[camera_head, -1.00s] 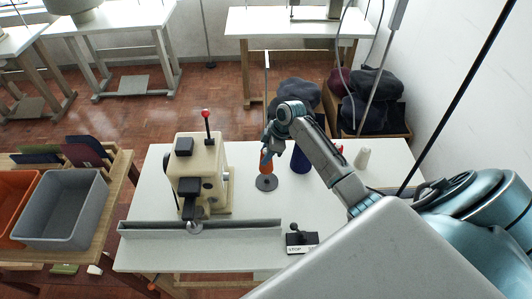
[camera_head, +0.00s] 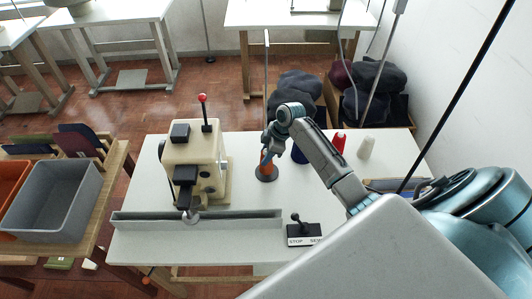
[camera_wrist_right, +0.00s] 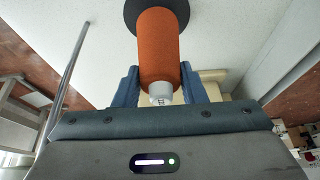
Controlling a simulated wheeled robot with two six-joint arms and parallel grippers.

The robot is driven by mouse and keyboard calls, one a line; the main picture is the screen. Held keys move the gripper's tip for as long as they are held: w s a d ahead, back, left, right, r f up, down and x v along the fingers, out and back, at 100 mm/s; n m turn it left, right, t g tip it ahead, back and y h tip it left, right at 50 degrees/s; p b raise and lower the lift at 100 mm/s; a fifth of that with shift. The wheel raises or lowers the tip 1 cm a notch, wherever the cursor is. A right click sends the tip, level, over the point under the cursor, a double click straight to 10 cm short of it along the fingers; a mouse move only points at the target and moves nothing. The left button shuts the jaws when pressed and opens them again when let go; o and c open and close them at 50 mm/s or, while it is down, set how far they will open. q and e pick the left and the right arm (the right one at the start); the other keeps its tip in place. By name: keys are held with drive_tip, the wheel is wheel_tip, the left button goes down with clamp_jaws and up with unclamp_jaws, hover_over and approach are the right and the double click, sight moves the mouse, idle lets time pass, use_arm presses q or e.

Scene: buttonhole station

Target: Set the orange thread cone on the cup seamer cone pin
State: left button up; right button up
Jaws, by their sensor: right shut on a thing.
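The orange thread cone (camera_head: 266,163) is upright between the fingers of my right gripper (camera_head: 270,147), which is shut on it. In the right wrist view the orange cone (camera_wrist_right: 158,45) runs from the gripper (camera_wrist_right: 159,75) toward a dark round disc (camera_wrist_right: 134,14). In the head view this disc (camera_head: 266,177) is on the white table, right of the cream cup seamer (camera_head: 195,160). The cone's lower end overlaps the disc; I cannot tell if they touch. No pin shows; the cone covers the disc's middle. My left gripper is out of view.
A navy cone (camera_head: 299,156), partly behind my right arm, a red cone (camera_head: 338,143) and a cream cone (camera_head: 366,147) stand to the right. A thin pole stands behind the disc.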

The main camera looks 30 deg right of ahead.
drive_tip(key=shift+f, duration=0.45)
idle(0.5)
drive_tip(key=o, duration=1.1)
drive_tip(key=shift+b+v, duration=1.55)
drive_tip(key=shift+v, duration=3.85)
drive_tip(key=shift+a, duration=0.1)
